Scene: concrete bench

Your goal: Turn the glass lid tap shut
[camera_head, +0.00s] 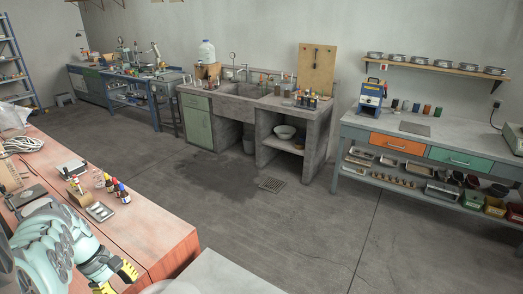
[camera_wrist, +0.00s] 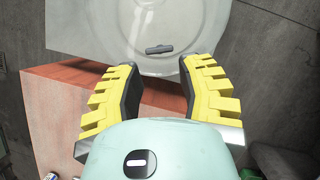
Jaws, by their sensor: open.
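A clear, rounded glass piece, which looks like the glass lid (camera_wrist: 205,22), fills the top middle of the wrist view. A small dark grey bar, which looks like its tap (camera_wrist: 158,49), lies crosswise on it. My gripper (camera_wrist: 160,67) has its two yellow-padded fingers spread, one on each side below the tap, with nothing between them. I cannot tell whether either finger touches the glass. In the head view my gripper (camera_head: 116,274) is at the lower left, and a pale rounded edge of the lid (camera_head: 170,287) shows at the bottom border.
A reddish wooden bench (camera_head: 150,243) with bottles and small trays is beside my arm. A pale grey bench top (camera_head: 235,277) is at the bottom. Open floor (camera_head: 300,225) lies beyond, with a concrete sink unit (camera_head: 262,100) and a workbench (camera_head: 440,135) farther back.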

